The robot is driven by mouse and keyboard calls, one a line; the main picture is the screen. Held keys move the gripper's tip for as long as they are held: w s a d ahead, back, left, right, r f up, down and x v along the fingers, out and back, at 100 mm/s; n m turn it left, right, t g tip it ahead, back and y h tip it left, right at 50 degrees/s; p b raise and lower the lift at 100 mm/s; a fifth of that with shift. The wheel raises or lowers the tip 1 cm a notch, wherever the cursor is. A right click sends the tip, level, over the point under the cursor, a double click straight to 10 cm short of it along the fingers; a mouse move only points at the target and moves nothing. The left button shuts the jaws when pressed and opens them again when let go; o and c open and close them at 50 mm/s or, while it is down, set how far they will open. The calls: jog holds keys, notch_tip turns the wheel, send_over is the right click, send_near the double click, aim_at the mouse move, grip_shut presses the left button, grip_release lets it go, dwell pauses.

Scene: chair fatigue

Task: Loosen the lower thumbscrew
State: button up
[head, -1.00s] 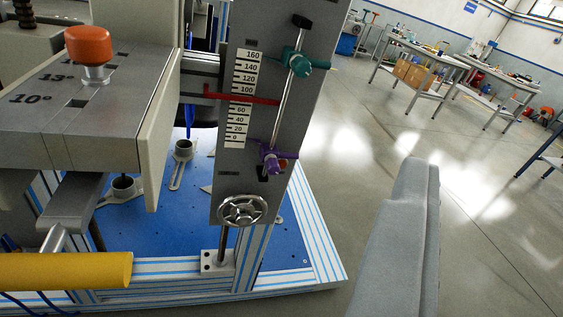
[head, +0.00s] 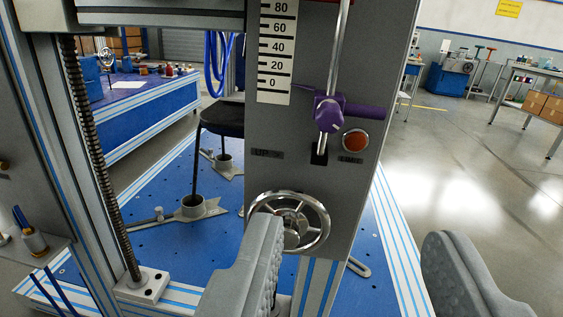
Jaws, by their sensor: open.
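The lower thumbscrew is the purple knob (head: 329,113) on a purple clamp block. The left finger covers part of the handwheel (head: 290,222).
A red round button (head: 355,140) lies just right of and below the purple knob. The white scale (head: 275,55) is left of the rod. A threaded screw (head: 95,150) stands at left, and a black stool (head: 222,118) behind. Open floor (head: 450,180) lies to the right.

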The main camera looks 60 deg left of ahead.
aim_at(330, 124)
jog(key=shift+g, duration=0.3)
jog(key=x, duration=1.7)
jog(key=shift+a+f, duration=0.2)
jog(key=shift+a, duration=0.1)
grip_shut()
